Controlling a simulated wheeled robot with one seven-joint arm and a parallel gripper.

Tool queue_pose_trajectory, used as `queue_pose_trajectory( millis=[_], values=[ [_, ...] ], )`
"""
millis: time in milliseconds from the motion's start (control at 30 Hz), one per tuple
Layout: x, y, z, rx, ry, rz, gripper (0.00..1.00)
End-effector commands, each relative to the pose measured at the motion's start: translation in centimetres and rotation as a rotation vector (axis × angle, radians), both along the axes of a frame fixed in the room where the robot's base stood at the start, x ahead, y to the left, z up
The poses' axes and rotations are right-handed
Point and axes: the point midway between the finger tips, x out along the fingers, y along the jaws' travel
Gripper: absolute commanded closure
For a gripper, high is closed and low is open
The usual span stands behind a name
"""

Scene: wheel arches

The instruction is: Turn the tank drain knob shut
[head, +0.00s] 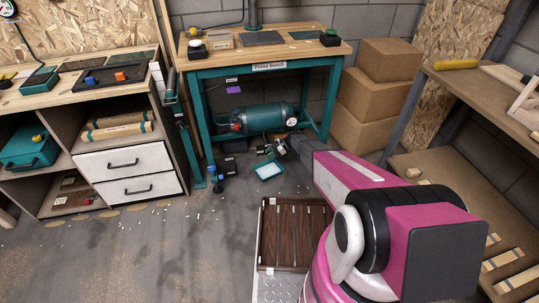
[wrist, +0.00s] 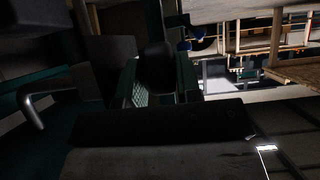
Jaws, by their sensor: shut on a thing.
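The teal tank (head: 262,119) lies on its side low under the bench marked "Press Bench", with a red fitting (head: 237,126) at its left end and a round white gauge (head: 292,123) at its right. My gripper (head: 273,148) is low, just below and in front of the tank. In the dark wrist view, my gripper (wrist: 157,80) has its fingers on either side of a dark rounded knob (wrist: 155,64) and is shut on it. The drain knob cannot be made out in the head view. How far it is turned cannot be told.
The bench (head: 215,70) stands over the tank, its legs on both sides. A small teal tray (head: 268,170) lies on the floor nearby. Cardboard boxes (head: 372,100) are stacked to the right. A drawer cabinet (head: 128,160) stands left, with open floor before it.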

Motion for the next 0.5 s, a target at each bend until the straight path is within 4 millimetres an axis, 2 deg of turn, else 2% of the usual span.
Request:
queue_pose_trajectory(
  millis=[200, 500],
  values=[
    [0.45, -0.23, -0.22, 0.151, 0.040, -0.005, 0.92],
    [0.43, -0.27, -0.13, 0.272, 0.076, -0.004, 0.92]
  ],
)
